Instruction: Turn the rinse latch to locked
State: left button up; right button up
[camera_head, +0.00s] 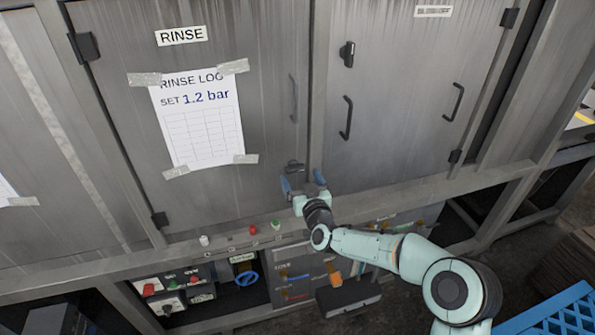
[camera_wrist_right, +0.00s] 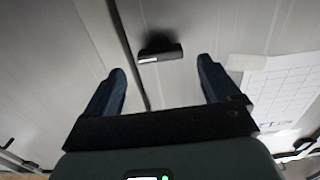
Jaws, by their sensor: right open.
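The rinse latch (camera_head: 294,167) is a small dark handle low on the right edge of the grey RINSE door (camera_head: 265,120). In the head view it lies roughly horizontal. In the right wrist view the latch (camera_wrist_right: 160,53) is a dark bar with a pale end, lying nearly across the picture. My right gripper (camera_head: 303,180) is just in front of and below the latch, with blue fingers apart. In the right wrist view the open fingers (camera_wrist_right: 162,80) stand either side of the latch, which is beyond their tips; no contact shows. My left gripper is out of view.
The neighbouring door (camera_head: 400,90) has a similar upright latch (camera_head: 347,54) and handles. A taped rinse log sheet (camera_head: 200,122) hangs on the RINSE door.

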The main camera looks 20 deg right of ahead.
aim_at(296, 170)
jog(key=shift+w+a+p, duration=0.1)
jog(key=shift+w+p, duration=0.2)
jog(key=shift+w, duration=1.45)
jog(key=c, duration=1.1)
jog(key=shift+o, duration=0.2)
